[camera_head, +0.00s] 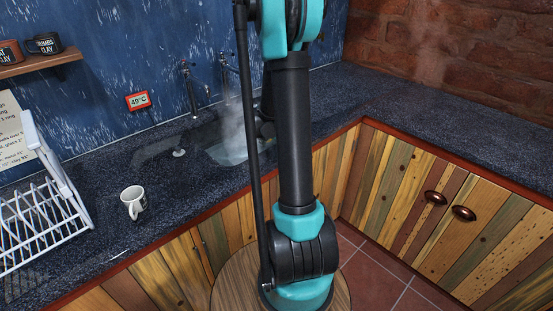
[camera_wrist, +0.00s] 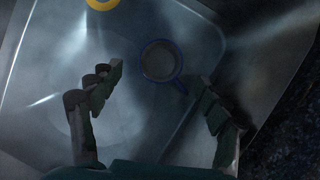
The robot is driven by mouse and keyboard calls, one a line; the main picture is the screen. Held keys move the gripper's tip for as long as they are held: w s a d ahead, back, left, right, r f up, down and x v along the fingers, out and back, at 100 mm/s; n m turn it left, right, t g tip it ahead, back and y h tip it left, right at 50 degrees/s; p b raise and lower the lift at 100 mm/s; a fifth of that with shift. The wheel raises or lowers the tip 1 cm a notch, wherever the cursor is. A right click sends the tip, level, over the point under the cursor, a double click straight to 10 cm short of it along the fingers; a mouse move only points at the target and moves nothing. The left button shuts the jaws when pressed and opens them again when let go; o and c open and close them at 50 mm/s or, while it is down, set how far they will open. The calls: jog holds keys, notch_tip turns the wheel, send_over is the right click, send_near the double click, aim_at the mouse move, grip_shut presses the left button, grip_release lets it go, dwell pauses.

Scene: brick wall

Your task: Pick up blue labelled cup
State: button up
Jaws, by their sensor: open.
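The cup lies just beyond the fingertips, near the middle of the gap, and nothing is held. In the head view my arm reaches toward the sink, and its own links hide the gripper and this cup.
A white mug (camera_head: 138,208) with dark print stands on the dark counter (camera_head: 160,225), beside a white dish rack (camera_head: 62,184). The steaming sink (camera_head: 222,154) has a tap (camera_head: 190,92). Dark mugs (camera_head: 44,45) sit on a shelf. A yellow ring-shaped rim (camera_wrist: 102,4) shows at the wrist view's top.

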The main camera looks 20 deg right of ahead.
jog(key=shift+x, duration=3.25)
jog(key=c, duration=1.4)
jog(key=shift+o, duration=0.2)
jog(key=shift+r, duration=0.15)
